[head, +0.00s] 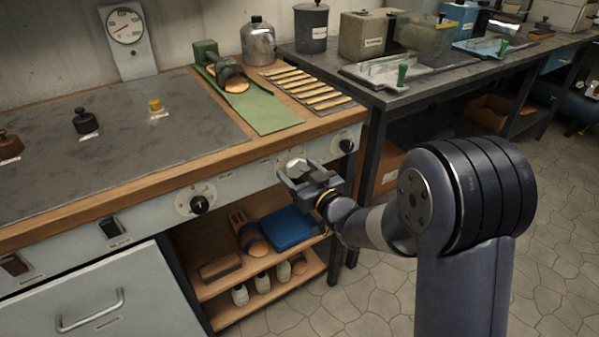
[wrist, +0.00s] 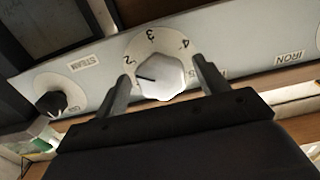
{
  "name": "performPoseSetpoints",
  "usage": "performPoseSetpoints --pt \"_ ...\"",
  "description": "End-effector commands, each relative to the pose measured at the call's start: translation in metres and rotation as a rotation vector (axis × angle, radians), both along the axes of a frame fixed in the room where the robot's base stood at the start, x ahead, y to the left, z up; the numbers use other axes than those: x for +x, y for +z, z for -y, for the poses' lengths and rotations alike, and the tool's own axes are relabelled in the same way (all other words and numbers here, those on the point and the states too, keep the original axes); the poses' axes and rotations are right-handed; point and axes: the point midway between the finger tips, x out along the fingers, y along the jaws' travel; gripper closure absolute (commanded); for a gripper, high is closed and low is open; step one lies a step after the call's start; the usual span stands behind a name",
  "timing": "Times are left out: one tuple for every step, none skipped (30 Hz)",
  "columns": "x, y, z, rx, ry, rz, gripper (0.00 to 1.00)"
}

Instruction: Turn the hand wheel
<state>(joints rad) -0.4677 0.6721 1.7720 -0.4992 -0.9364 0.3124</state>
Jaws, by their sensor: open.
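A pale, faceted round knob (wrist: 162,80) sits on a numbered dial (wrist: 150,42) on the light front panel; it is the nearest thing to a hand wheel in view. Its dark mark points left, close below the 2. In the wrist view my gripper (wrist: 163,68) is open, with one finger on each side of the knob. Gaps show between the fingers and the knob, and I cannot tell whether either touches. In the head view my gripper (head: 310,182) is in front of the panel and hides most of the dial.
An open shelf (head: 222,285) with a blue folded item (head: 290,226) lies below. The bench top (head: 110,140) is above.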

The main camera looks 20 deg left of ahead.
Motion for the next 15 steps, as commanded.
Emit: performPoseSetpoints --pt "0.0004 0.0 -0.0007 0.0 0.0 0.0 0.31" --pt "0.0005 0.0 -0.0007 0.0 0.0 0.0 0.31" --pt "0.0006 0.0001 -0.0007 0.0 0.0 0.0 0.31" --pt "0.0005 0.0 -0.0006 0.0 0.0 0.0 0.31" --pt "0.0005 0.0 -0.0006 0.0 0.0 0.0 0.31" --pt "0.0004 0.0 -0.0006 0.0 0.0 0.0 0.31" --pt "0.0003 0.0 -0.0005 0.0 0.0 0.0 0.31" --pt "0.0004 0.0 -0.0005 0.0 0.0 0.0 0.33" --pt "0.0003 0.0 -0.0005 0.0 0.0 0.0 0.37" --pt "0.0002 0.0 -0.0004 0.0 0.0 0.0 0.39" --pt "0.0002 0.0 -0.0004 0.0 0.0 0.0 0.42" --pt "0.0002 0.0 -0.0004 0.0 0.0 0.0 0.45" --pt "0.0003 0.0 -0.0004 0.0 0.0 0.0 0.47" --pt "0.0002 0.0 -0.0004 0.0 0.0 0.0 0.5" --pt "0.0002 0.0 -0.0004 0.0 0.0 0.0 0.53"
